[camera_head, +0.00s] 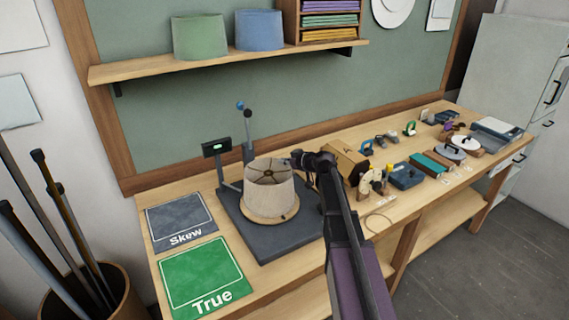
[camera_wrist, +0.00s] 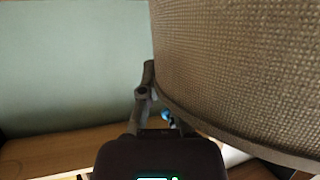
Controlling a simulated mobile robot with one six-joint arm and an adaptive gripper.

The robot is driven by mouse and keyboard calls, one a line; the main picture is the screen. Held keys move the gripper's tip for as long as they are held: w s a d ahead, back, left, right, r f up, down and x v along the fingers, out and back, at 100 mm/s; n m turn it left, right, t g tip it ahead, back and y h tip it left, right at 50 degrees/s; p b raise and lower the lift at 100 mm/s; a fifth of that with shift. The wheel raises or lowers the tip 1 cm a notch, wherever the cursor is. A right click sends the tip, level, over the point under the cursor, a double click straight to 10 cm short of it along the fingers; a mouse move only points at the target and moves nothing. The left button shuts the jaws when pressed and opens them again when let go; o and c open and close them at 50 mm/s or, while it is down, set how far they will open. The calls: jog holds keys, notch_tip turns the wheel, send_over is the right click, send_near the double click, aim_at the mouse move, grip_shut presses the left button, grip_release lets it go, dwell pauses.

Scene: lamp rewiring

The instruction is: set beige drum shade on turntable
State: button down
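The beige drum shade (camera_head: 269,186) stands upright over the wooden disc of the turntable (camera_head: 262,221), on a dark base plate. Its wire spokes show at the open top. It looks level and close to the disc, but I cannot tell whether it rests fully on it. My gripper (camera_head: 303,161) is at the shade's upper right rim. In the wrist view the shade (camera_wrist: 240,70) fills the right side, right beside my gripper (camera_wrist: 158,95). One finger shows at the shade's edge; the rest of the fingertips is hidden, so the grip on the rim is unclear.
A display post (camera_head: 217,149) and a lever (camera_head: 247,130) stand behind the turntable. Grey Skew (camera_head: 180,218) and green True (camera_head: 203,280) mats lie left. A cardboard box (camera_head: 346,160) and small parts crowd the bench to the right. Green (camera_head: 200,37) and blue (camera_head: 259,30) shades sit on the shelf.

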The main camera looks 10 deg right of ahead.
jog(key=shift+f+b, duration=0.6)
jog(key=c, duration=0.8)
grip_release()
jog(key=shift+r, duration=0.2)
jog(key=shift+r+p, duration=0.6)
jog(key=shift+p, duration=0.2)
jog(key=p+v, duration=0.4)
jog(key=v, duration=0.8)
jog(key=shift+f, duration=0.2)
